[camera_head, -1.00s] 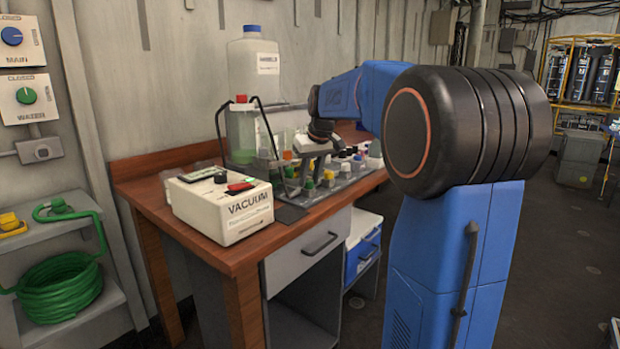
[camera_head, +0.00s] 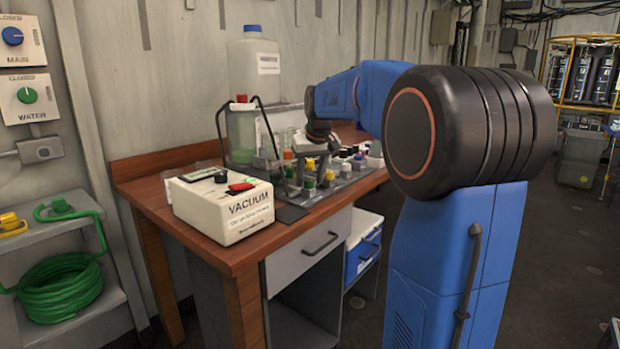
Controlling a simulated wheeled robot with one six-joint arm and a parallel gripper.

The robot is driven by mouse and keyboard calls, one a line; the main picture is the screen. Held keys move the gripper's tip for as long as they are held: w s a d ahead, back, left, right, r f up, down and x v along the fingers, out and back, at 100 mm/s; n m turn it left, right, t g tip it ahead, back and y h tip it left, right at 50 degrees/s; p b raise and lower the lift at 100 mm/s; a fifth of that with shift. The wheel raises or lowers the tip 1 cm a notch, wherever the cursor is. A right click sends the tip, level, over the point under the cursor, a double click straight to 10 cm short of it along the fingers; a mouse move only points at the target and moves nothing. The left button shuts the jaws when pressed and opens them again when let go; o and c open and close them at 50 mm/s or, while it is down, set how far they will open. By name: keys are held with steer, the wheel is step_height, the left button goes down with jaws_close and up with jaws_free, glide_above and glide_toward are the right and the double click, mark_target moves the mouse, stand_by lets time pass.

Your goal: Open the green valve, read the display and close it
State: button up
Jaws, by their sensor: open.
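A row of small valves with coloured knobs stands on a grey base on the wooden bench. A green knob (camera_head: 309,184) is at its near left, beside a yellow knob (camera_head: 330,176). My gripper (camera_head: 308,172) points down just over this row, open; its fingertips are small and hard to make out, and I cannot tell whether they touch a knob. A white box marked VACUUM (camera_head: 222,208) stands left of it, with a small dark display (camera_head: 204,174) too small to read. Another green knob (camera_head: 27,95), on a wall panel marked CLOSED and WATER, is at far left.
A large clear jug (camera_head: 254,72) and a bottle with a red cap (camera_head: 241,130) stand behind the valves. A shelf with a coiled green hose (camera_head: 60,288) is at left. My arm crosses the bench from the right.

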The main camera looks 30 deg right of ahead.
steer(key=v, duration=1.7)
steer(key=shift+r, duration=0.2)
steer(key=shift+o, duration=0.2)
